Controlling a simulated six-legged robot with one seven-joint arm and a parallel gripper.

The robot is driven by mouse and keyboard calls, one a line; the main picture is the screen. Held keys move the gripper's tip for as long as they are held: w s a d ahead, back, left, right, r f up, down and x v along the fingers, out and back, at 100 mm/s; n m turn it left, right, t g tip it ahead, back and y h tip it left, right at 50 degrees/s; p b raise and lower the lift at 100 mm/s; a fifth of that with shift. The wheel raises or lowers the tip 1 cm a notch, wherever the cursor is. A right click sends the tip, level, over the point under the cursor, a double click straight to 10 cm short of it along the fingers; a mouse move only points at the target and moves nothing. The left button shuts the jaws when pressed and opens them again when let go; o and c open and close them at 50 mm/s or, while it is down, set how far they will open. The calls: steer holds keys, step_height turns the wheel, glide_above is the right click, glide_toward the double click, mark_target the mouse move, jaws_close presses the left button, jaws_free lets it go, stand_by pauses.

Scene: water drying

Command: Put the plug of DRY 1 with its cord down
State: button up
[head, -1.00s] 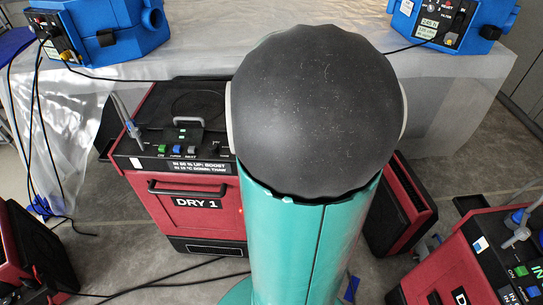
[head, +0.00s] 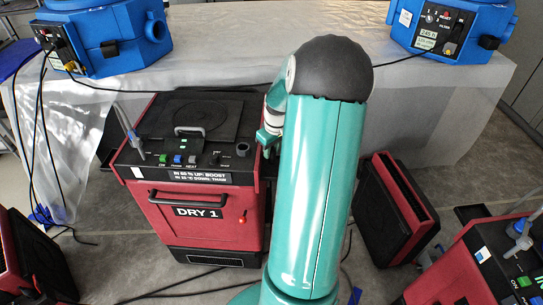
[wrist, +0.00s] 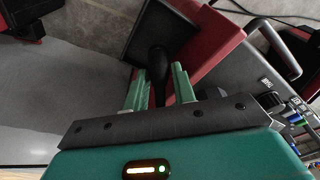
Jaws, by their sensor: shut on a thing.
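DRY 1 (head: 207,218) is a red and black machine in the middle of the head view, its control panel facing up. My gripper (head: 268,138) is at its right edge, partly hidden behind my arm. In the wrist view my gripper (wrist: 159,90) has its green fingers shut on a dark, elongated thing, which I take to be the plug (wrist: 157,66). Red casing of DRY 1 (wrist: 212,45) and its panel with a handle (wrist: 275,50) lie close to the fingers. I cannot make out the plug's cord leaving the fingers.
A plastic-covered table (head: 230,55) stands behind, with blue machines (head: 105,38) (head: 450,25) on it. A red case (head: 395,210) stands on the floor to the right, another red machine (head: 480,265) at the lower right. Black cords (head: 180,290) lie on the floor in front.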

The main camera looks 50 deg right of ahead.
mark_target(271, 156)
steer(key=shift+w+f, duration=0.1)
steer(key=shift+f, duration=1.5)
steer(key=shift+f, duration=0.15)
steer(key=o, duration=1)
